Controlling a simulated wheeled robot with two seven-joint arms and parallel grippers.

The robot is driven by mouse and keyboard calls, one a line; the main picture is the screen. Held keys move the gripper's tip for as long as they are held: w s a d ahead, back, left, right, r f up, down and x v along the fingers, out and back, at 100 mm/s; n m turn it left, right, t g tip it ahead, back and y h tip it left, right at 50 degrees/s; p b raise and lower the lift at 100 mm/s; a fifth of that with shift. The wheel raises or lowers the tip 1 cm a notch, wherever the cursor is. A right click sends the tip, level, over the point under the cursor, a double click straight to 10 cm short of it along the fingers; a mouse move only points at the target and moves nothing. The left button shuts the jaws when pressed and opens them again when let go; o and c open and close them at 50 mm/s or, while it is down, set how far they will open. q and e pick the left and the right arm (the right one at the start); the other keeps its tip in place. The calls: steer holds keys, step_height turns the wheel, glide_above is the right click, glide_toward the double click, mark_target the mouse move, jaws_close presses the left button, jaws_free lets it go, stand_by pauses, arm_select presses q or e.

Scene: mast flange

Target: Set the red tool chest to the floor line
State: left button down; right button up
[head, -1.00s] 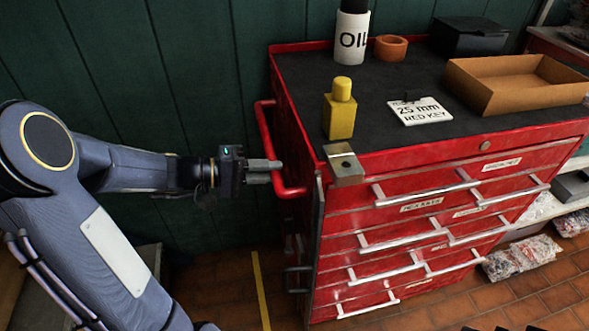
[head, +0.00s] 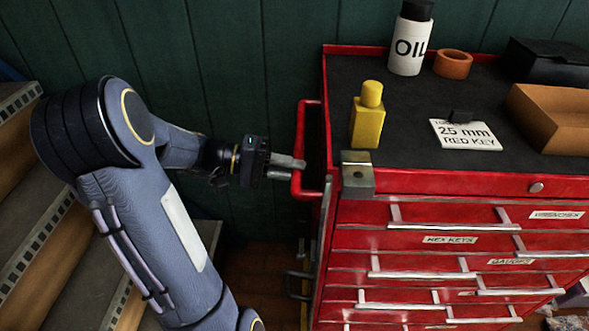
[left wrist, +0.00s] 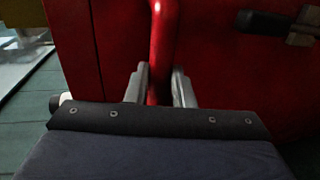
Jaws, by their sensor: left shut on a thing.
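The red tool chest (head: 420,187) stands upright against the green wall, its drawers facing me. Its red side handle (head: 299,150) is a bar on the left side. My left gripper (head: 297,163) reaches in from the left and is shut on this bar. In the left wrist view the two fingers (left wrist: 159,88) sit on either side of the red bar (left wrist: 163,45), with the chest's side (left wrist: 225,60) behind. I cannot clearly make out the yellow floor line now; the floor left of the chest is dark and partly covered by my arm. My right gripper is not in view.
On the chest's black top are a yellow bottle (head: 367,118), an oil bottle (head: 409,42), an orange ring (head: 453,64), a white card (head: 467,134), a cardboard tray (head: 553,118) and a black box (head: 548,62). Wooden steps (head: 40,200) stand at the left.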

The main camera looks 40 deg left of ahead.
arm_select(q)
steer(key=shift+f, duration=0.3)
steer(key=c, duration=1.6)
jaws_free()
steer(key=shift+w, duration=0.1)
steer(key=o, duration=0.3)
steer(key=shift+w, duration=0.15)
steer(key=shift+r, duration=0.1)
steer(key=v, duration=0.7)
steer(key=shift+s+a, duration=0.3)
